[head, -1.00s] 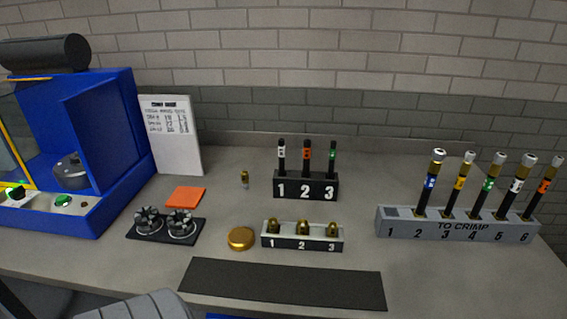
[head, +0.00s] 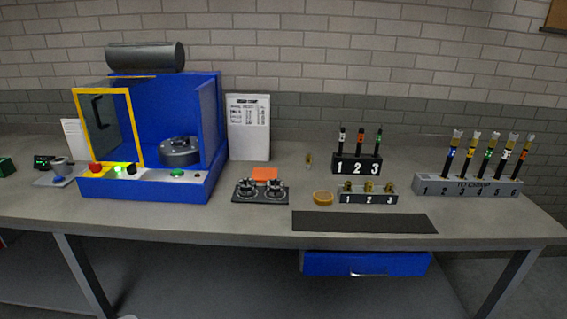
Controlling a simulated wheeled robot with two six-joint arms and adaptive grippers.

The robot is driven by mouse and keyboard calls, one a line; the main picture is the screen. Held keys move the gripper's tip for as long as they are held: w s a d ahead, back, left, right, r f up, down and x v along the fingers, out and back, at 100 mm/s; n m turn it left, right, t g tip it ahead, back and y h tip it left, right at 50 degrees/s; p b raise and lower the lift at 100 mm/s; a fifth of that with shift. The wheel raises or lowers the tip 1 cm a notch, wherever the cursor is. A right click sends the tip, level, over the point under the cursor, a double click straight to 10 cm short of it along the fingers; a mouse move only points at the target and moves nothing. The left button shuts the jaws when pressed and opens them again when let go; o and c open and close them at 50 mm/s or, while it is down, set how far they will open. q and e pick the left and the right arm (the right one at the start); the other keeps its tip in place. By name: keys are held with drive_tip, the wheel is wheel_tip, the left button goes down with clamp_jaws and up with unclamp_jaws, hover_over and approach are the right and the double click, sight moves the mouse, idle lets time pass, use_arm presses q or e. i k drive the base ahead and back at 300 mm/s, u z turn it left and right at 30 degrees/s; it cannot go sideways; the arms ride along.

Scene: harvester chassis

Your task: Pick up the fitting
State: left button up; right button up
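Several small brass fittings (head: 367,187) sit in a low white-and-black rack (head: 368,198) with slots marked 1, 2, 3, right of the middle of the head view. A single small brass-coloured piece (head: 308,160) stands alone on the bench, left of the black holder; it is too small to make out in detail. I cannot tell which of these is the fitting meant. Neither of my grippers is in view.
A round gold dish (head: 323,198), die plate (head: 260,197) and dark mat (head: 365,222) lie between.

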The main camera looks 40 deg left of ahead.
sight(308, 157)
drive_tip(key=u, duration=1.9)
